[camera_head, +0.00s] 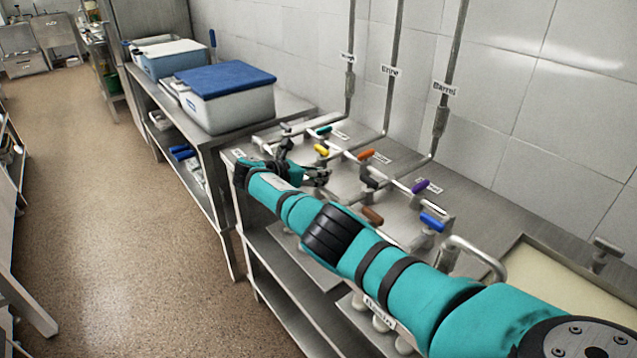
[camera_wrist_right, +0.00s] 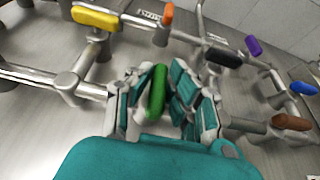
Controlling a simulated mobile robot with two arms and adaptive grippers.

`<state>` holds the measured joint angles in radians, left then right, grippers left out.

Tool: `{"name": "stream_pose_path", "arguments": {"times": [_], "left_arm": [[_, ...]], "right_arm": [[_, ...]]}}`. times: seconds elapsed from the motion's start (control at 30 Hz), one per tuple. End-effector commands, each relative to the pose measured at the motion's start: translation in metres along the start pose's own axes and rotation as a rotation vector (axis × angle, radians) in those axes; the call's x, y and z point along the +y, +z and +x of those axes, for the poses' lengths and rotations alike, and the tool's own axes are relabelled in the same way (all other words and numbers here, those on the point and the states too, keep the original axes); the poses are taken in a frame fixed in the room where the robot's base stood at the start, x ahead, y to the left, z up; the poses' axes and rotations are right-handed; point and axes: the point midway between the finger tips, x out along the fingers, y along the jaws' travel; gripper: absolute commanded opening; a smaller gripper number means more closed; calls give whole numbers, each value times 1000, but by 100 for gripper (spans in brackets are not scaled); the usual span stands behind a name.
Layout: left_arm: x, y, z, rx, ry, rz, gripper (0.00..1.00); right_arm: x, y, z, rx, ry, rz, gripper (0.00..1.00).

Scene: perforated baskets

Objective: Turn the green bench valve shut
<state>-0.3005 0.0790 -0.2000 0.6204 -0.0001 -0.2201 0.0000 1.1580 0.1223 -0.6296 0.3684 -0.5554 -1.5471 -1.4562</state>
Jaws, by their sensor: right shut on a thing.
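The green valve handle (camera_wrist_right: 157,92) shows in the right wrist view between the fingers of my right gripper (camera_wrist_right: 160,100). The fingers are closed on it from both sides. The handle appears to lie across the line of its pipe (camera_wrist_right: 45,80). In the head view my right arm reaches in from the lower right, and my right gripper (camera_head: 316,177) is low over the steel bench among the pipes. The green handle is hidden there behind the gripper and arm. My left gripper is not in view.
Other valve handles stand close by: yellow (camera_head: 321,150), teal (camera_head: 323,130), orange (camera_head: 366,154), purple (camera_head: 420,187), blue (camera_head: 432,222) and brown (camera_head: 372,215). A black handle (camera_wrist_right: 223,57) is near the fingers. A blue-lidded tub (camera_head: 232,108) stands on the left bench. The floor aisle is clear.

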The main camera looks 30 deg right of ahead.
Motion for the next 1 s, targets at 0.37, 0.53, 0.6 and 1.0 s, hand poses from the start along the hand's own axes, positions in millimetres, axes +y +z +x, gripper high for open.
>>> {"name": "stream_pose_path", "arguments": {"times": [0.37, 0.53, 0.6, 1.0], "left_arm": [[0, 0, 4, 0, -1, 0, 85], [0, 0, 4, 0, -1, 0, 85], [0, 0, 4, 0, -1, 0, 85], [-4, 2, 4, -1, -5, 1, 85]], "right_arm": [[0, 1, 0, -1, -12, 6, 0], [0, 1, 0, -1, -12, 6, 21], [0, 1, 0, -1, -12, 6, 30], [1, 0, -4, -1, -10, 5, 39]]}}
